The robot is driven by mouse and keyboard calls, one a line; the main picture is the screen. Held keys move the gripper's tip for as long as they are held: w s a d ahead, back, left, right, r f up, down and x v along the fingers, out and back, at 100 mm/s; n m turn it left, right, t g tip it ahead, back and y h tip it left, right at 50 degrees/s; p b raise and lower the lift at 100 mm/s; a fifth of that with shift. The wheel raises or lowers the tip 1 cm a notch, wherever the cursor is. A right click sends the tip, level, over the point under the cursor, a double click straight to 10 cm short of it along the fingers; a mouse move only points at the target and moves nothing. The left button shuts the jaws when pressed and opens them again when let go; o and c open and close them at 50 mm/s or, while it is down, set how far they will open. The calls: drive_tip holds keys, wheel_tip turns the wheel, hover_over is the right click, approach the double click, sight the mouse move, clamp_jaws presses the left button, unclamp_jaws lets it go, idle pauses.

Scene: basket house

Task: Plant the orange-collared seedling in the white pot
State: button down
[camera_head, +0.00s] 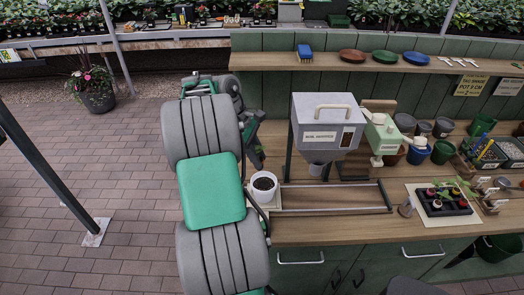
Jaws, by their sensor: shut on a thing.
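The white pot (263,197) stands upright at the left end of the bench, with dark soil inside. My gripper (256,146) is above and slightly behind the pot, partly hidden by my arm. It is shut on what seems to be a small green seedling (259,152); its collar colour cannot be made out. The seedling is apart from the soil. A black seedling tray (463,209) on a pale mat at the right holds several other seedlings with small coloured collars.
A grey soil hopper (327,120) stands just right of the pot, above a railed track (330,197). A pale green machine (383,134) and several pots (443,151) are beyond it. A shelf with coloured saucers (385,56) runs behind. The bench front is mostly clear.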

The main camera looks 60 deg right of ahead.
drive_tip(key=shift+s+d+r, duration=0.25)
drive_tip(key=shift+s+d, duration=0.1)
drive_tip(key=shift+s, duration=0.3)
drive_tip(key=shift+f, duration=1.4)
drive_tip(key=b, duration=0.7)
hover_over(262, 178)
drive_tip(key=s+a, duration=0.2)
drive_tip(key=a, duration=0.1)
wheel_tip(262, 178, down, 6)
drive_tip(key=shift+w+a+f, duration=0.1)
drive_tip(key=shift+w, duration=0.05)
drive_tip(key=shift+f+b, duration=0.4)
drive_tip(key=shift+f, duration=0.3)
drive_tip(key=c, duration=1.1)
unclamp_jaws()
drive_tip(key=shift+o, duration=0.2)
drive_tip(key=p+v, duration=0.3)
drive_tip(key=v, duration=0.5)
